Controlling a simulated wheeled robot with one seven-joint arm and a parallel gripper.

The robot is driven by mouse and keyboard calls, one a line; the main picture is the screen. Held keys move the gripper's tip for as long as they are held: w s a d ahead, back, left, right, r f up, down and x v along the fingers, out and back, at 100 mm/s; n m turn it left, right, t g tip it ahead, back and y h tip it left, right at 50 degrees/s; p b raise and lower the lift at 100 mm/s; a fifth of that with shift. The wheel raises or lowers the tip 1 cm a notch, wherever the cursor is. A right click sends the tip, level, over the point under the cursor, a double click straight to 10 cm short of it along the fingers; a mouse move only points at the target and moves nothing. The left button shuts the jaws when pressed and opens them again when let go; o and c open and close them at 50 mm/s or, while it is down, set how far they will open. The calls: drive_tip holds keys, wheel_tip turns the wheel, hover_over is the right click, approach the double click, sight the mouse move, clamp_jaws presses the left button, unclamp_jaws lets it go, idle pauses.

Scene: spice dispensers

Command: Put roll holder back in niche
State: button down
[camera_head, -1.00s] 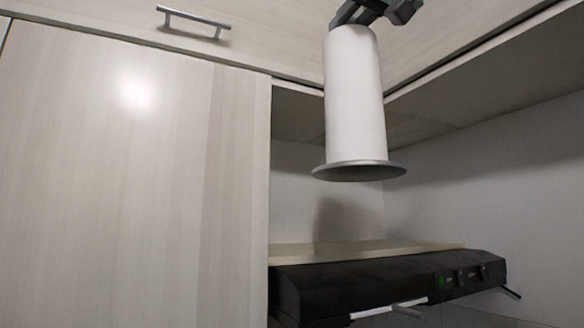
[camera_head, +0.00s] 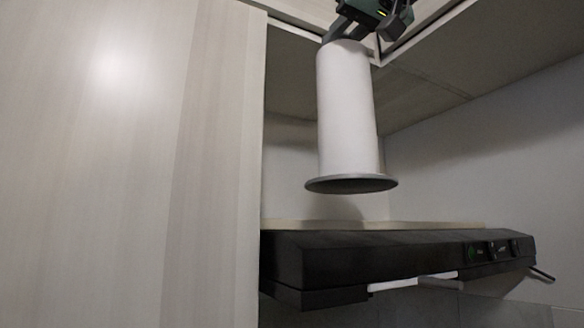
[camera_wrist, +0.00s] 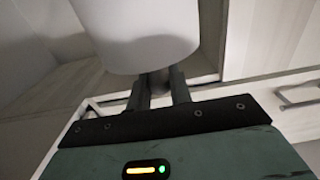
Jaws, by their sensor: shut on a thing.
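The roll holder (camera_head: 346,110) is a white paper roll on a round grey base plate. It hangs nearly upright in the head view, with its base in front of the niche (camera_head: 290,170) and a little above the niche floor (camera_head: 420,225). My gripper (camera_head: 345,38) is at its top end and shut on it. In the wrist view the white roll (camera_wrist: 135,35) fills the upper middle, and my gripper's fingers (camera_wrist: 158,85) close on the grey stem at its end. The gap between base and niche floor is hard to judge.
A tall pale cabinet door (camera_head: 130,170) borders the niche on the left. A black range hood (camera_head: 390,262) with controls sits below the niche floor. A ceiling panel (camera_head: 430,90) lies above, and a pale wall (camera_head: 500,160) stands on the right.

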drive_tip(key=f+p+x, duration=0.3)
drive_tip(key=p+x, duration=0.4)
drive_tip(key=x, duration=1)
drive_tip(key=shift+w+f+p, duration=0.15)
drive_tip(key=shift+w+p, duration=0.15)
drive_tip(key=shift+w, duration=0.05)
drive_tip(key=shift+a+f, duration=0.1)
drive_tip(key=shift+a, duration=0.05)
drive_tip(key=c, duration=1.3)
unclamp_jaws()
drive_tip(key=shift+f, duration=0.15)
drive_tip(key=shift+b+v, duration=3)
drive_tip(key=shift+v, duration=3)
